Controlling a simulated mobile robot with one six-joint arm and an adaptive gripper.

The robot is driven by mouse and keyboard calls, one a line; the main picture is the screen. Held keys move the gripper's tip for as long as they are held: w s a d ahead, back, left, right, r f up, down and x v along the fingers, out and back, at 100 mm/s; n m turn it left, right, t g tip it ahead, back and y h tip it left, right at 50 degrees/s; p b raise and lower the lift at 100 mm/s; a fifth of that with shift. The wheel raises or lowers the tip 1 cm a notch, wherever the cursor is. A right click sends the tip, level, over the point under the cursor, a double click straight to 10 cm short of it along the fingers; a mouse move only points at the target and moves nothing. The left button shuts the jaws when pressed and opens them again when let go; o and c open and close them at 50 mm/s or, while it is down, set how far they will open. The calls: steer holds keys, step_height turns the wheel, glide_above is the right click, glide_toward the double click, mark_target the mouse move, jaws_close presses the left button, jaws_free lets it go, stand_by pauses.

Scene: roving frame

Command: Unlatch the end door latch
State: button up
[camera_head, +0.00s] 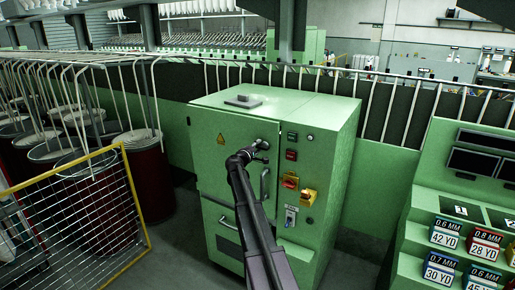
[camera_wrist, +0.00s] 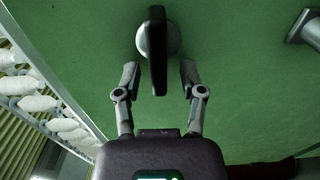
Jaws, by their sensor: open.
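The end door (camera_head: 212,165) is the green front panel of a green cabinet and looks closed. In the wrist view, a dark latch (camera_wrist: 157,48) with a round silver base sits on the green door surface. My gripper (camera_wrist: 159,76) is open, with one finger on each side of the latch's lower end. Gaps show between the latch and both fingers. In the head view, my gripper (camera_head: 260,148) is at the door's upper right, and the latch cannot be made out clearly behind it.
A silver door handle (camera_head: 264,186) is below my gripper. Red and yellow switches (camera_head: 290,180) are to its right. A yellow-framed mesh fence (camera_head: 75,215) stands at left, near dark red drums (camera_head: 148,180). A green console (camera_head: 465,200) is at right.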

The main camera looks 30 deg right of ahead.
steer(key=v, duration=1.2)
stand_by(0.5)
steer(key=s+a+f+m+g+y, duration=0.5)
steer(key=s+a+f+y, duration=0.3)
steer(key=s+a+f, duration=0.7)
steer(key=s+a+f+g+y, duration=0.2)
steer(key=s+a+y, duration=0.6)
steer(key=s+a, duration=0.7)
steer(key=a+f, duration=0.1)
steer(key=a, duration=0.3)
steer(key=shift+s+a+f+g, duration=0.3)
steer(key=shift+s+f+g, duration=0.05)
steer(key=shift+s+g, duration=0.05)
